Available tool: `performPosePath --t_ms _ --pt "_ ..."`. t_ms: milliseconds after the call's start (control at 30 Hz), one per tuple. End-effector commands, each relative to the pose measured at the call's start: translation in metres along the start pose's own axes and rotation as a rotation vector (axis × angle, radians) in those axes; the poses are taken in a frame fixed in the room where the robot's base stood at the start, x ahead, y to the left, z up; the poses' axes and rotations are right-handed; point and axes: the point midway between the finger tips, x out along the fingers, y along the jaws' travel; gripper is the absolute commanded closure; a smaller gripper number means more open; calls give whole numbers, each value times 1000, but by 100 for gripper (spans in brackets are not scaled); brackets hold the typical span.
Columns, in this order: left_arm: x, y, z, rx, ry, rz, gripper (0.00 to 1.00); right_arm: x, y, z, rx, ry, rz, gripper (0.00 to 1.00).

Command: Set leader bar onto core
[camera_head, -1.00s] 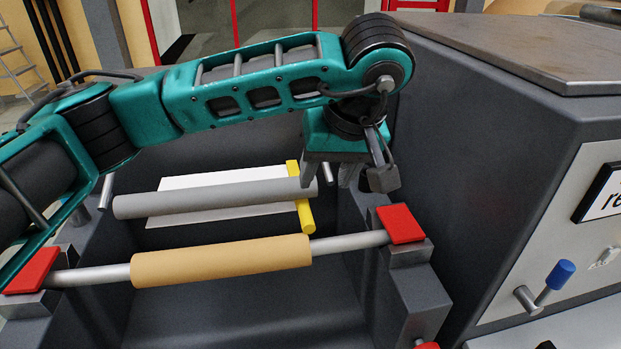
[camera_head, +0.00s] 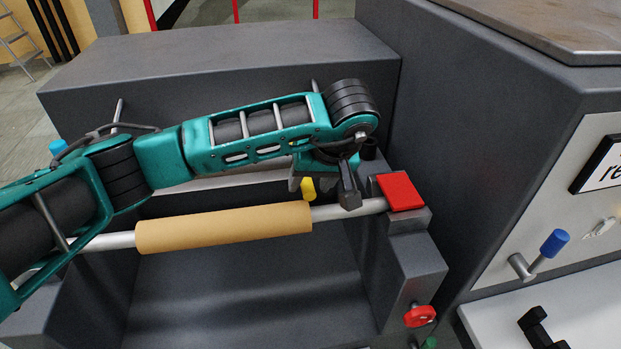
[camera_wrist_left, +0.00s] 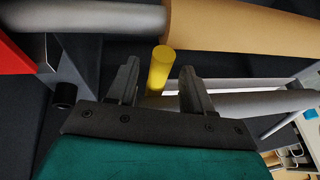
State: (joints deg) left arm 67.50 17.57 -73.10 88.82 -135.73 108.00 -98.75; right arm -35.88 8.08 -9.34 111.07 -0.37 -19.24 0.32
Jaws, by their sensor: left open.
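The tan core (camera_head: 225,230) lies level on a metal shaft. It also shows at the top right of the left wrist view (camera_wrist_left: 240,30). In the left wrist view the bar (camera_wrist_left: 160,68) stands out between and beyond my fingertips. My left gripper (camera_wrist_left: 160,75) is open, with its fingers on either side of the bar's line. I cannot tell whether they touch it. My right gripper is not in view.
A red block (camera_head: 401,192) sits over the shaft's right end. A grey machine wall (camera_head: 450,130) rises close on the right, with a blue-tipped lever (camera_head: 556,243). A red knob (camera_head: 420,316) is below the right support. The bay under the core is clear.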

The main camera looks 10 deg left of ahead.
Motion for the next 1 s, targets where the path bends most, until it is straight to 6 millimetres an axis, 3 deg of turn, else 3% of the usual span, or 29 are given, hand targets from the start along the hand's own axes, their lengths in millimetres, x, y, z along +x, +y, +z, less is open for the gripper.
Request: performPosePath --t_ms 333,867,1000 --pt "4 0 0 0 1 0 49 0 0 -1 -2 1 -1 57" --pt "4 0 0 0 1 0 99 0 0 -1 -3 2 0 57" --pt "4 0 0 0 1 0 100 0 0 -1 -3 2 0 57"
